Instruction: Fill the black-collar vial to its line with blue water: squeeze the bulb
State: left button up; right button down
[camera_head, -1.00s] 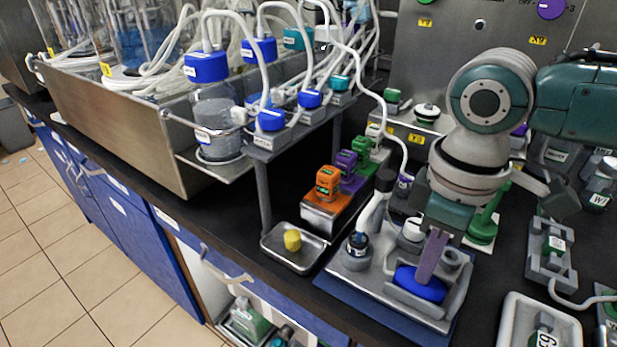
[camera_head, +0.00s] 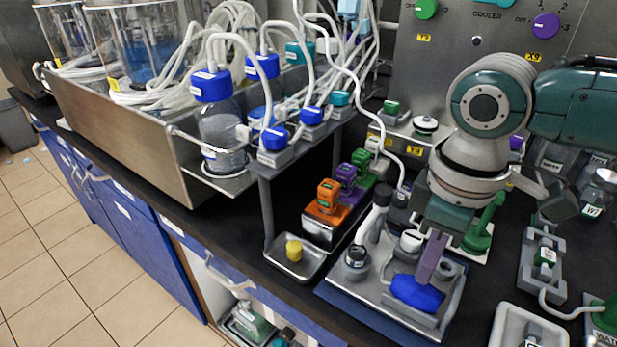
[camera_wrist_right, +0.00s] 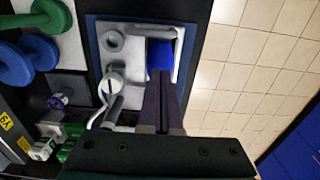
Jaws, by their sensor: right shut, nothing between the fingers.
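The black-collar vial (camera_head: 356,257) stands upright at the left of a grey station plate (camera_head: 345,278). Its fill line and water level are too small to tell. The blue bulb (camera_head: 417,292) lies in a holder at the plate's front right, and also shows in the right wrist view (camera_wrist_right: 159,57). My right gripper (camera_head: 427,278) points down with its purple fingers together and empty, their tips at the top of the bulb. The bulb's top looks dented beside them. In the wrist view the shut fingers (camera_wrist_right: 161,86) reach the bulb's edge. My left gripper is out of view.
A small tray with a yellow piece (camera_head: 294,250) stands left of the plate. Orange (camera_head: 328,196), purple and green blocks stand behind it. A white tray (camera_head: 502,314) lies to the right. A steel rack with blue-capped bottles (camera_head: 211,86) fills the back left.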

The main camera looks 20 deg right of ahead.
aim_at(419, 285)
jog(key=shift+f, duration=0.1)
dwell(0.5)
jog(key=shift+f+b, duration=0.55)
jog(key=shift+f, duration=0.45)
jog(key=shift+f+b, duration=0.3)
jog(key=shift+f, duration=0.15)
jog(key=shift+r+p, duration=1.55)
jog(key=shift+p, duration=0.15)
jog(key=shift+f, duration=0.15)
